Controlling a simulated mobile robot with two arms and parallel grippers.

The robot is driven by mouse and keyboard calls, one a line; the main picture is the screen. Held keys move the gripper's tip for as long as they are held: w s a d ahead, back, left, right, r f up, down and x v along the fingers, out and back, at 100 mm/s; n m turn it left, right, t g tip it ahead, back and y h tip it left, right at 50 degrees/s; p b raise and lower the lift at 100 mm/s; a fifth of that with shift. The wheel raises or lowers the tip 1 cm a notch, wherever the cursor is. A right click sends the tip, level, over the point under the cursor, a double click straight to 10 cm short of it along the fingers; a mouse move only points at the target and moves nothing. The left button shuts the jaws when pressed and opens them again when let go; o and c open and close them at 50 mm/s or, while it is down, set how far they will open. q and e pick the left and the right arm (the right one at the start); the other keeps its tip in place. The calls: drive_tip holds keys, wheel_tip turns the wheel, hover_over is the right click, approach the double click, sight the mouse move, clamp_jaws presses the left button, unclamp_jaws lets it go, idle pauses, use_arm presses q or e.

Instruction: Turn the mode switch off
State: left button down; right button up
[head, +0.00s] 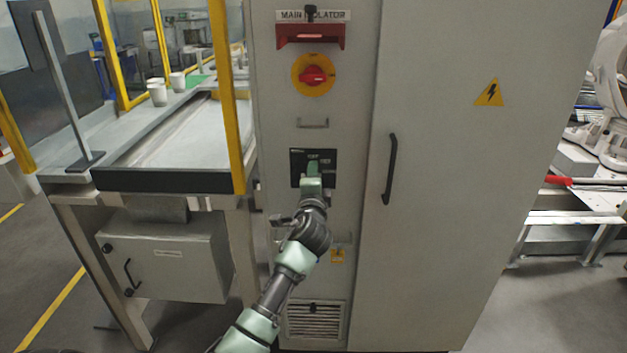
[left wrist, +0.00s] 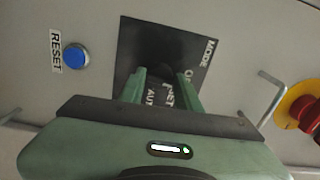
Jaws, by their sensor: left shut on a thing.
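The mode switch is on a black plate (head: 298,162) on the front of the grey cabinet, below the red isolator knob. In the left wrist view the plate (left wrist: 130,45) carries white lettering: "MODE", part of "OF" and other partly hidden words. My left gripper (head: 313,171) is at the plate. In the left wrist view the left gripper (left wrist: 161,80) has its green fingers on either side of the dark switch knob (left wrist: 160,73) and is shut on it. The fingers hide much of the knob, so its exact setting is unclear. My right gripper is not in view.
The main isolator (head: 313,75), a red knob on a yellow disc, is above the plate. A blue reset button (left wrist: 75,56) is beside it in the left wrist view. A black door handle (head: 390,169) stands to the right. A yellow post (head: 228,100) and a bench are left.

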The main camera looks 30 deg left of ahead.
use_arm(q)
drive_tip(key=shift+f+n, duration=0.1)
drive_tip(key=shift+n, duration=0.4)
drive_tip(key=c, duration=1.1)
unclamp_jaws()
drive_tip(key=shift+o, duration=0.2)
drive_tip(key=b+v, duration=0.1)
drive_tip(key=v, duration=0.7)
drive_tip(key=shift+w+a, duration=0.1)
